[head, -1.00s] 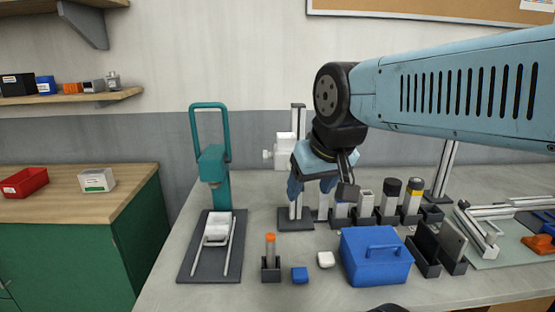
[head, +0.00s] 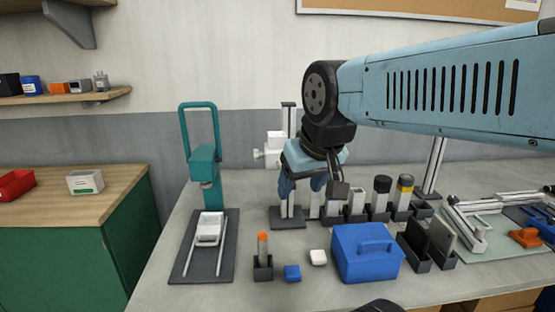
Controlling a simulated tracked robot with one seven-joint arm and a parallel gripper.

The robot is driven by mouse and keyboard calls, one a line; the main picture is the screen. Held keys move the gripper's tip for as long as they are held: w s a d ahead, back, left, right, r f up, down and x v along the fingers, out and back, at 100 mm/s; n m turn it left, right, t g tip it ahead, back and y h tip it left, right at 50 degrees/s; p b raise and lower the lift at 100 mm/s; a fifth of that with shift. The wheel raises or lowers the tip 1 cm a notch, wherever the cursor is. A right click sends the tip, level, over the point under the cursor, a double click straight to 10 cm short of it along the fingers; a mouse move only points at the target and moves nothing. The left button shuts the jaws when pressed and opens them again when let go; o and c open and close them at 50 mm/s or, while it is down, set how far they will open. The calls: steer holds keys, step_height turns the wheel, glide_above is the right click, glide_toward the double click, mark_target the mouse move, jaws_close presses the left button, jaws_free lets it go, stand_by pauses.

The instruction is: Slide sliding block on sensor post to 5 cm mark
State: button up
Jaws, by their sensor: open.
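The sensor post (head: 288,120) is a grey upright rail on a dark base plate (head: 287,222), standing at mid-table in the head view. The white sliding block (head: 275,141) sits high on the post, with a white knob (head: 259,154) sticking out to its left. My gripper (head: 304,188) is open and points down in front of the post, below and slightly right of the block. It hides part of the post's middle. I see no gap closed on anything, and the fingers look empty. Scale marks on the post are too small to read.
A teal press (head: 205,160) stands left of the post. Several dark holders (head: 379,195) stand in a row to the right.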

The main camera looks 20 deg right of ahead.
steer(key=shift+w+r, duration=0.2)
steer(key=shift+r, duration=0.05)
steer(key=shift+c, duration=1.4)
steer(key=w+d+r+m+g, duration=0.1)
steer(key=w+r+m, duration=0.1)
steer(key=w+m, duration=0.1)
steer(key=w+d+r+m+g, duration=0.1)
steer(key=w+r+m, duration=0.1)
steer(key=w+m, duration=0.1)
steer(key=w+r+m+g, duration=0.1)
steer(key=w+r+m, duration=0.1)
steer(key=r+m, duration=0.1)
steer(key=shift+w+d+m+g, duration=0.3)
steer(key=shift+w+d, duration=0.1)
jaws_close()
steer(key=w+d+r+m+g, duration=0.2)
steer(key=w+d+m, duration=0.1)
steer(key=w+m, duration=0.2)
steer(key=w+d+r+m+g, duration=0.2)
steer(key=w+m, duration=0.4)
step_height(320, 180, down, 14)
steer(key=s+m, duration=0.1)
steer(key=shift+s+a+r+y, duration=0.15)
steer(key=shift+s+y, duration=0.15)
steer(key=shift+s, duration=0.1)
